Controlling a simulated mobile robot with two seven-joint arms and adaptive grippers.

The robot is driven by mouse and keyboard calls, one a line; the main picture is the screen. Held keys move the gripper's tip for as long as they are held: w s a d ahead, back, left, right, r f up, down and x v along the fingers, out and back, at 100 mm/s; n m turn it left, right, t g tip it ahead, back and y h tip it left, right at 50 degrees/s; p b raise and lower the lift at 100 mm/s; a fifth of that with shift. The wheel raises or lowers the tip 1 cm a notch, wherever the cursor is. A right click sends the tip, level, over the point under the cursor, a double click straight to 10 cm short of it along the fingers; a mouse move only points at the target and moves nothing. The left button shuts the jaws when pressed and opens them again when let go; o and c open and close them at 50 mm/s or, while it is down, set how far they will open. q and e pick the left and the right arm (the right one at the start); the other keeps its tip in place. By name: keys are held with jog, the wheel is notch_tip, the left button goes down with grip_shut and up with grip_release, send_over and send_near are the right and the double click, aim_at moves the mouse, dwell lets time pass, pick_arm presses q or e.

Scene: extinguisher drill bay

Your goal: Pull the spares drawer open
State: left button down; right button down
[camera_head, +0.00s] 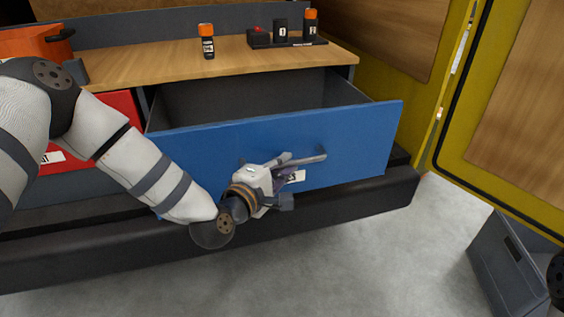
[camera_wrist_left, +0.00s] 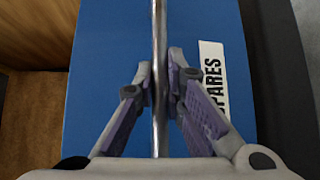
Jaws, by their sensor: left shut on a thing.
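The blue spares drawer (camera_head: 345,137) stands pulled out of the cabinet under the wooden counter, and its grey inside (camera_head: 250,95) shows and looks empty. Its metal bar handle (camera_head: 316,157) is on the front. My left gripper (camera_head: 284,168) is at the handle, with its fingers shut on the bar. In the left wrist view the handle (camera_wrist_left: 160,50) runs between the two fingertips (camera_wrist_left: 162,90), beside a white label reading SPARES (camera_wrist_left: 213,80). My right gripper is not in view; only a dark part at the right edge may be mine.
On the counter (camera_head: 150,62) stand a small orange-capped bottle (camera_head: 207,45), a dark holder (camera_head: 285,40) with items and an orange bin (camera_head: 30,42). A red drawer front (camera_head: 115,105) is left of the blue one. A grey crate (camera_head: 510,265) stands on the floor at right.

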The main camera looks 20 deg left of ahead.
pick_arm(q)
jog(key=shift+s+d+r, duration=0.1)
jog(key=shift+s+d, duration=0.25)
jog(key=shift+s, duration=0.1)
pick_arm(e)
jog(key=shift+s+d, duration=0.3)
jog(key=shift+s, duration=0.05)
pick_arm(q)
jog(key=c, duration=1.7)
grip_release()
jog(key=shift+o, duration=0.2)
jog(key=v, duration=1.2)
